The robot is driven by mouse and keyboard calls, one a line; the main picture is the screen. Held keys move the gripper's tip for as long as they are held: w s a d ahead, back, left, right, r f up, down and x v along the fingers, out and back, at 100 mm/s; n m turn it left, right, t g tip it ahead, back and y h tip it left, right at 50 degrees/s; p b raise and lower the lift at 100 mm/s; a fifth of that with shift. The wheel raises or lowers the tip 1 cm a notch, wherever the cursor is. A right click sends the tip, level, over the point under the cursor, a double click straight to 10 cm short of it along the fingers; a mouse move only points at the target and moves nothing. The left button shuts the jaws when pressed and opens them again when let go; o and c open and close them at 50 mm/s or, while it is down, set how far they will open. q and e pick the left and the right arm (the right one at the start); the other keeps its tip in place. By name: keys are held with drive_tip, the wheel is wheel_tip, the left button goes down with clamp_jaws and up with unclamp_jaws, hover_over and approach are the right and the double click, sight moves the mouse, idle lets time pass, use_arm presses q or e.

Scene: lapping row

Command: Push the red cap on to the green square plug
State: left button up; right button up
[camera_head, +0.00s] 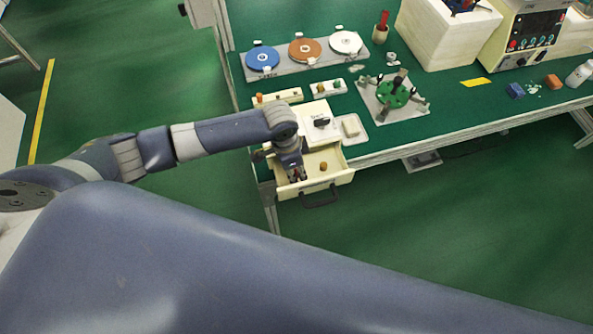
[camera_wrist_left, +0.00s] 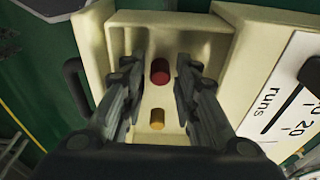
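A red cap (camera_wrist_left: 160,71) stands in the open cream drawer (camera_head: 332,183), seen in the left wrist view between my left gripper's fingers. My left gripper (camera_head: 297,178) is open and reaches down into the drawer; its spread fingers also show in the left wrist view (camera_wrist_left: 160,85). A gap shows on both sides of the cap, so I do not hold it. In the head view my gripper hides the red cap. A small green plug (camera_head: 337,85) seems to stand on a cream block on the bench; its shape is too small to tell. My right gripper is out of view.
An orange cap (camera_head: 323,166) stands in the same drawer. Close drawer walls surround my fingers. A white tray (camera_head: 354,137) and a plate with a green disc fixture (camera_head: 393,95) lie to the right. Discs on a grey strip (camera_head: 284,71) lie behind.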

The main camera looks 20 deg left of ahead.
use_arm(q)
drive_tip(key=c, duration=0.5)
